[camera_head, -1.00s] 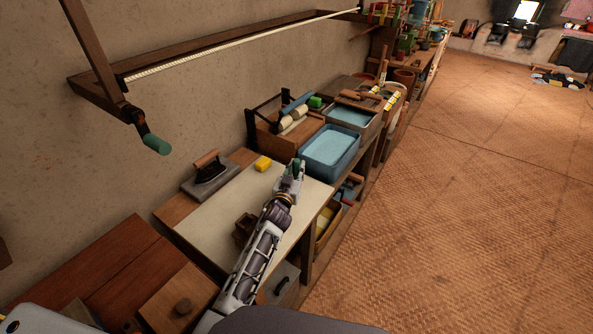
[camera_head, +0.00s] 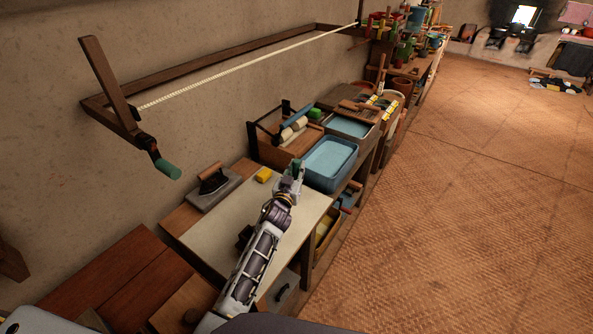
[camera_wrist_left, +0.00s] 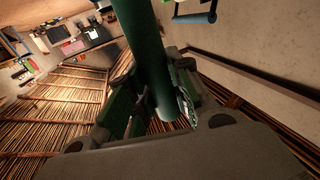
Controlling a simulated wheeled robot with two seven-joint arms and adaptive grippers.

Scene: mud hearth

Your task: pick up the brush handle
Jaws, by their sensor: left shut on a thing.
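The brush handle (camera_wrist_left: 150,60) is a dark green cylinder. In the left wrist view it stands between the fingers of my left gripper (camera_wrist_left: 150,95), which is shut on it. In the head view my left gripper (camera_head: 291,178) is over the far right part of the pale worktop, with a small green end (camera_head: 296,164) of the handle showing at its tip. The rest of the handle is hidden there. Whether it touches anything below cannot be told. My right gripper is not in view.
A blue water tub (camera_head: 330,163) stands just beyond the gripper. A yellow block (camera_head: 264,175) and a flat iron (camera_head: 213,181) are to its left. A crank with a green grip (camera_head: 167,168) hangs on the wall frame. Open woven floor (camera_head: 450,220) lies to the right.

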